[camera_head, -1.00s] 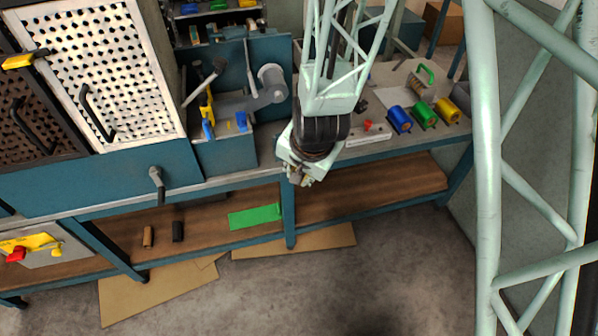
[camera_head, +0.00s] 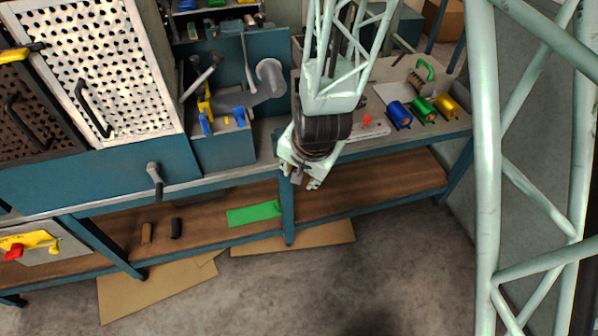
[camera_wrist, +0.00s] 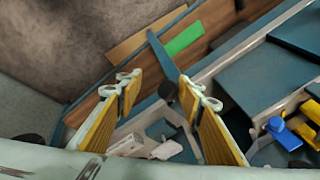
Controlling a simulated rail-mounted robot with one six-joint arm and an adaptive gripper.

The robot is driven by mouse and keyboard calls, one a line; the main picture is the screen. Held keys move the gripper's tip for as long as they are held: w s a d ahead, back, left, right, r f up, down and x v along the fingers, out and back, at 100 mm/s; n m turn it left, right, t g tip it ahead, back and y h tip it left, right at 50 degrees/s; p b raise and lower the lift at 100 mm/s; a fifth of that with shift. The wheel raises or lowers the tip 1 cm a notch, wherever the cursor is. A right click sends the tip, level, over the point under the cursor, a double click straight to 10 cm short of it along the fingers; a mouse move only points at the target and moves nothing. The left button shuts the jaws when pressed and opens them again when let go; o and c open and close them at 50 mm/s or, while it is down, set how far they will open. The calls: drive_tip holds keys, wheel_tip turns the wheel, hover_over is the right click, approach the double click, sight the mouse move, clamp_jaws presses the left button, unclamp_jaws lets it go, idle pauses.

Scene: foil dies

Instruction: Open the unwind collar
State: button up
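A grey cylinder (camera_head: 270,76) on a grey shaft sits against a blue upright plate of the machine, in the head view. Yellow and blue levers (camera_head: 206,112) stand left of it, and a blue handle (camera_head: 240,116) lies below it. I cannot tell which of these parts is the unwind collar. My gripper (camera_head: 301,182) hangs in front of the bench edge, below and right of these parts, touching none of them. In the wrist view my gripper (camera_wrist: 160,90) has its two yellow-padded fingers apart with nothing held. Yellow and blue parts (camera_wrist: 282,130) show at its right.
Blue, green and yellow rolls (camera_head: 422,110) and a green-handled brush (camera_head: 421,78) are on the bench at right. A perforated door (camera_head: 105,70) and a crank handle (camera_head: 155,178) are at left. A green sheet (camera_head: 254,214) lies on the lower shelf.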

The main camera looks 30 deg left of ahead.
drive_tip(key=shift+a+r, duration=0.2)
drive_tip(key=shift+r, duration=0.15)
idle(0.3)
drive_tip(key=v, duration=0.6)
drive_tip(key=shift+r, duration=0.4)
drive_tip(key=shift+s+d+r, duration=0.15)
drive_tip(key=shift+s+r, duration=0.1)
drive_tip(key=shift+r, duration=0.05)
idle(0.6)
drive_tip(key=shift+w+d+f, duration=0.1)
drive_tip(key=shift+d, duration=0.05)
idle(0.3)
